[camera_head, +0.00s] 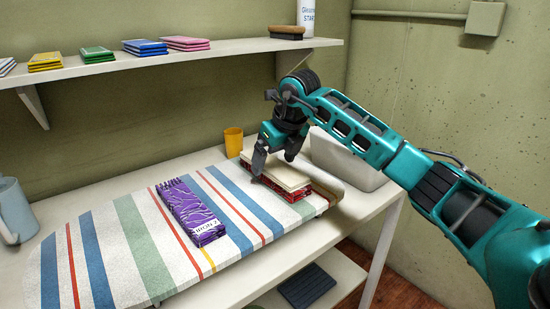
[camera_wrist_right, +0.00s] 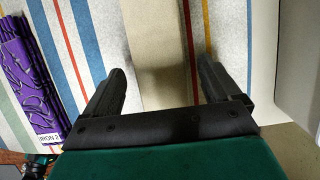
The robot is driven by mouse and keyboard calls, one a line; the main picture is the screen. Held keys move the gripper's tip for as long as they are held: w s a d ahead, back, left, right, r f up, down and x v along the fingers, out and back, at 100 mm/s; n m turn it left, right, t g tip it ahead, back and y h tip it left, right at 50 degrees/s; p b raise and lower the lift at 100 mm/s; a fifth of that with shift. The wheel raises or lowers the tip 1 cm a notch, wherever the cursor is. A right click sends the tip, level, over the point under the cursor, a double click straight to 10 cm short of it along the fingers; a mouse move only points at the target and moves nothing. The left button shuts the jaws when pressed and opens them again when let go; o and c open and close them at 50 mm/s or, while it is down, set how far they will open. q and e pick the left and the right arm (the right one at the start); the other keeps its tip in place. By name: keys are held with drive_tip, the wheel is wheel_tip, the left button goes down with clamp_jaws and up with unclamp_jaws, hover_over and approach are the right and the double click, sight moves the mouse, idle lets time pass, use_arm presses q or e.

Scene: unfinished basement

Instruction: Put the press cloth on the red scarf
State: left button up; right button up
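The press cloth (camera_head: 283,172), a cream folded cloth, lies at the right end of the striped ironing board, over the red patterned scarf (camera_head: 316,198). Red edges show along its near and right sides. My right gripper (camera_head: 272,164) is open, with its fingers pointing down at the cloth's left part, and it partly hides the cloth. In the right wrist view its fingers (camera_wrist_right: 165,88) are wide apart, with nothing clamped. A beige band shows between them; I cannot tell whether it is the cloth or a stripe.
A purple patterned folded scarf (camera_head: 190,212) lies on the ironing board (camera_head: 120,245) left of the cloth. An orange cup (camera_head: 233,141) and a grey bin (camera_head: 340,158) stand behind. A wall shelf (camera_head: 175,54) with folded cloths and a brush (camera_head: 287,32) runs above.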

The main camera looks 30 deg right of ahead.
drive_tip(key=shift+s+r, duration=0.1)
drive_tip(key=shift+r, duration=0.4)
drive_tip(key=p+v, duration=0.1)
drive_tip(key=v, duration=1)
drive_tip(key=shift+p, duration=0.35)
drive_tip(key=shift+r, duration=0.1)
